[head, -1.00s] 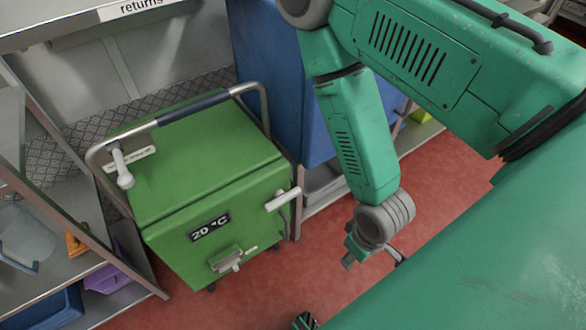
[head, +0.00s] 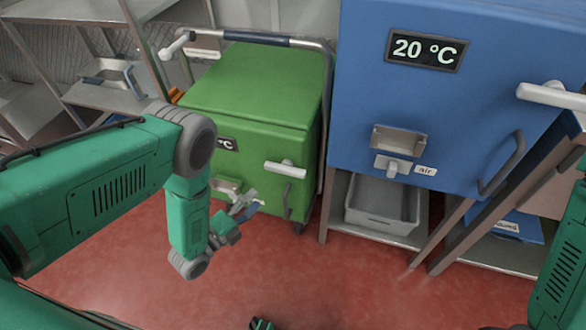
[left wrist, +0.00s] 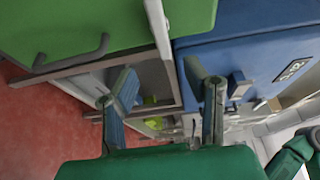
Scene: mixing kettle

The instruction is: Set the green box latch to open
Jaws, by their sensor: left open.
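The green box (head: 258,85) stands left of the middle in the head view, with its lid closed. A white lever latch (head: 287,170) lies about horizontal on the right part of its front. My left gripper (head: 248,208) is in front of the box's lower front, below and left of this latch, and appears apart from it. In the left wrist view the two fingers of my left gripper (left wrist: 164,96) are spread with nothing between them. The green box (left wrist: 110,22) is at the upper left there, with a dark handle (left wrist: 75,58).
A large blue box (head: 440,110) with a 20 °C display stands close on the right. A grey bin (head: 383,203) sits on the shelf under it. A metal rack (head: 90,85) stands at the left.

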